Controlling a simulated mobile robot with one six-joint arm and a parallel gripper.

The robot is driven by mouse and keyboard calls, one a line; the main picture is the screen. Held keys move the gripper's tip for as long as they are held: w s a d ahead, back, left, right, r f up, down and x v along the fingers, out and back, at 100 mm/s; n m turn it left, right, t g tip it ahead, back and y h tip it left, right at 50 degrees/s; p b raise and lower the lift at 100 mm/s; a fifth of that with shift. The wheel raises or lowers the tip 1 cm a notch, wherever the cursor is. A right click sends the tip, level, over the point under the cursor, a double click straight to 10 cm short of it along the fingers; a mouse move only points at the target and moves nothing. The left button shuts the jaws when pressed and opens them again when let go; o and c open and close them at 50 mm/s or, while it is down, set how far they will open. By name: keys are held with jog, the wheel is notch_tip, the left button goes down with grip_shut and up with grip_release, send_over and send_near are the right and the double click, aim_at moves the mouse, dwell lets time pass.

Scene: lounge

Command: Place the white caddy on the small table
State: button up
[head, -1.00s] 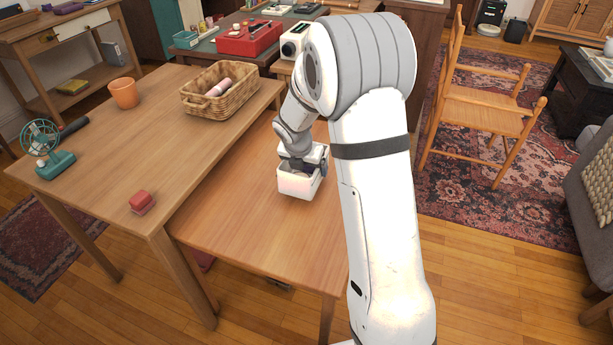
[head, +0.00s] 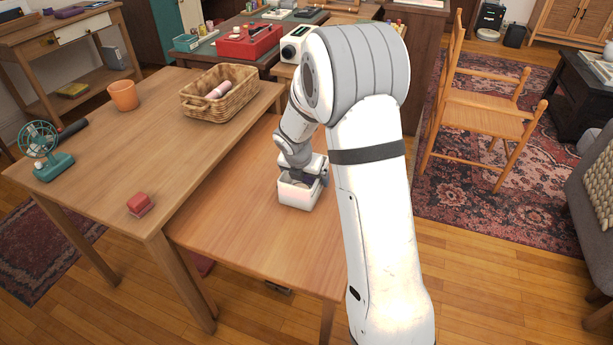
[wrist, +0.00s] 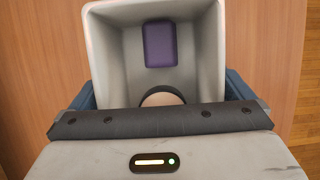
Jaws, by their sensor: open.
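The white caddy (head: 298,195) is upright on the small table (head: 245,225), the lower wooden table beside the larger one; it appears to rest on the top. The wrist view looks down into the caddy (wrist: 105,60), which holds a purple block (wrist: 160,45) and a round beige thing (wrist: 162,98) partly hidden by my gripper. My gripper (head: 303,180) is low over the caddy's far side. Its blue fingers stand open outside the caddy's left and right walls in the wrist view. Whether they touch the walls is unclear.
The larger table to the left bears a wicker basket (head: 205,105), an orange cup (head: 124,96), a teal fan (head: 50,160) and a red block (head: 141,204). A white device (head: 296,42) stands behind my arm. The small table's front is clear. A wooden chair (head: 485,120) stands right.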

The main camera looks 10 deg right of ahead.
jog(key=p+v, duration=0.4)
jog(key=v, duration=0.8)
jog(key=s+d+r+m+g+y, duration=0.1)
jog(key=s+r+m, duration=0.2)
jog(key=s+m, duration=1)
jog(key=s+d+r+m+g+y, duration=0.1)
jog(key=s+r+m, duration=0.3)
jog(key=s+m, duration=1)
jog(key=shift+s+m, duration=0.3)
jog(key=shift+m, duration=0.8)
jog(key=shift+w+r, duration=0.1)
jog(key=shift+r, duration=0.05)
